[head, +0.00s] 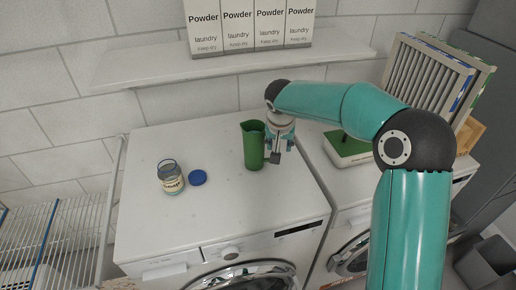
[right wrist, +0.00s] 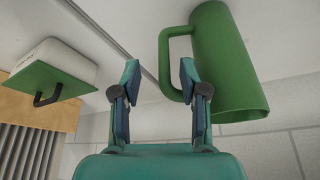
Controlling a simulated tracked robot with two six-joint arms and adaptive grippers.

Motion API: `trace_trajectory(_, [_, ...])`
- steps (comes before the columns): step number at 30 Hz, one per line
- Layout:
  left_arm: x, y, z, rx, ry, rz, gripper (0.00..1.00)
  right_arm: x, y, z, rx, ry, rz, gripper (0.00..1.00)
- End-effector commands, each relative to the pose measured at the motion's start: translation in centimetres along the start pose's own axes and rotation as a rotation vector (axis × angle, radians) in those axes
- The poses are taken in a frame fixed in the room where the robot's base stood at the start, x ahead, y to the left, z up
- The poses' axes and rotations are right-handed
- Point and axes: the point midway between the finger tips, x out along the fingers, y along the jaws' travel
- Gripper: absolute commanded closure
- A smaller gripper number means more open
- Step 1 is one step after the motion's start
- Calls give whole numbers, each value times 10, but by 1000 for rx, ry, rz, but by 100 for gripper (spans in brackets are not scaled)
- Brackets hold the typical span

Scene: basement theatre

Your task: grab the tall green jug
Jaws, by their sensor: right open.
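The tall green jug (head: 252,146) stands upright on the white washing machine in the head view. In the right wrist view the jug (right wrist: 228,62) shows with its handle (right wrist: 172,62) toward my right gripper. My right gripper (right wrist: 158,72) is open, with the handle near its fingertips; one finger overlaps the handle in the picture, and I cannot tell whether they touch. In the head view the right gripper (head: 276,155) is just right of the jug, partly hidden by its own wrist. My left gripper is not in view.
A glass jar (head: 172,178) and a blue lid (head: 198,178) lie left of the jug. A green and white box-like item (head: 346,148) sits on the right-hand machine. Laundry powder boxes (head: 252,24) stand on a wall shelf (head: 130,71). The washer's front top is clear.

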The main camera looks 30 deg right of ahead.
Motion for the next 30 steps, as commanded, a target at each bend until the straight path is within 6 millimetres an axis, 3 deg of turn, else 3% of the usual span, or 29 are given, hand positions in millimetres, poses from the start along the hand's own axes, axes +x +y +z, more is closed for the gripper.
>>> trace_trajectory(11, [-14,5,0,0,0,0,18,46,-4,1,-1,-4,3,57])
trace_trajectory(19, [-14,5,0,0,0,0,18,50,-5,1,0,-2,0,57])
trace_trajectory(20, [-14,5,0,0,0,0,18,50,-5,1,0,-2,0,58])
trace_trajectory(27, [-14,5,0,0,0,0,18,50,-5,1,0,-2,0,98])
trace_trajectory(30, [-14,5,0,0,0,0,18,50,-5,1,0,-2,0,100])
